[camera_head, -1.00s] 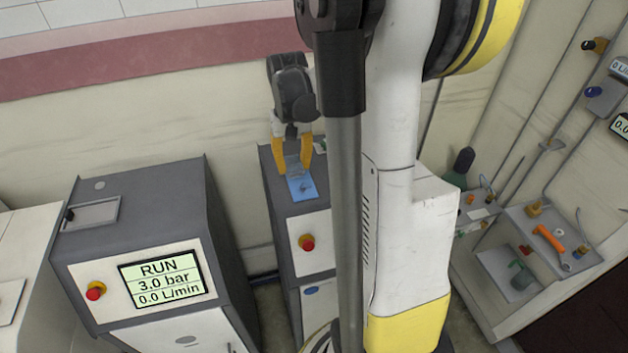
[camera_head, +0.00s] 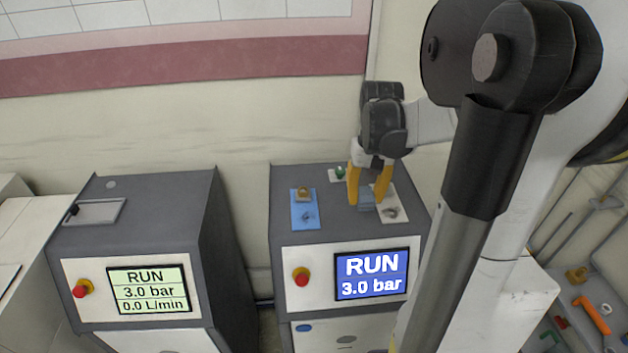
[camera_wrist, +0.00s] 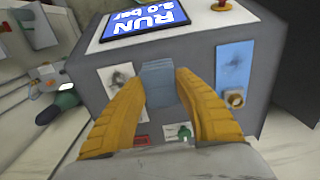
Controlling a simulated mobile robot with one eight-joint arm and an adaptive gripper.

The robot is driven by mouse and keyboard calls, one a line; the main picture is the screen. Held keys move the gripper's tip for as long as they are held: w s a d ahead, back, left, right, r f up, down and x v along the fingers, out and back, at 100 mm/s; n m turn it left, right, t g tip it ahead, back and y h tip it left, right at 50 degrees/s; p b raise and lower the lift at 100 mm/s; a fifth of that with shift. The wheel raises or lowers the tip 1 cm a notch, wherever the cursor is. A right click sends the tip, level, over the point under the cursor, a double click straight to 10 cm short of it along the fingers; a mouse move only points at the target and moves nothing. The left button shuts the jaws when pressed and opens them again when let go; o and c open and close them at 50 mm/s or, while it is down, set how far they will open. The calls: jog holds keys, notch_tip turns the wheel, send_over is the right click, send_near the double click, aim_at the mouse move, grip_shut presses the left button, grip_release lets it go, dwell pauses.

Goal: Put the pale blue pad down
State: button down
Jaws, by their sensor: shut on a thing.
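The pale blue pad (camera_head: 366,199) is a small grey-blue block between the yellow fingers of my gripper (camera_head: 367,203). My gripper is shut on it and points down at the dark grey cabinet top (camera_head: 325,228). In the wrist view the pad (camera_wrist: 160,85) shows between the fingertips, with the white plate on one side and the blue plate on the other. The white plate (camera_head: 399,207) has a dark smudge and is close beside the pad. The brighter blue plate (camera_head: 305,220) lies farther left. I cannot tell whether the pad touches the cabinet top.
A brass knob (camera_head: 303,193) stands at the blue plate's far end, and a green knob (camera_head: 340,172) is behind the gripper. The cabinet front has a blue screen (camera_head: 371,275) and a red button (camera_head: 301,277). Another cabinet (camera_head: 140,240) stands left.

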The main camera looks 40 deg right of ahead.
aim_at(350, 214)
jog(key=w+f, duration=0.1)
jog(key=w+a+f, duration=0.1)
jog(key=w, duration=0.1)
jog(key=shift+w+f, duration=0.1)
jog(key=shift+w, duration=0.1)
jog(key=shift+f+b, duration=0.35)
jog(key=shift+f, duration=1.65)
jog(key=shift+f, duration=0.15)
jog(key=c, duration=1)
grip_release()
jog(key=shift+d, duration=0.1)
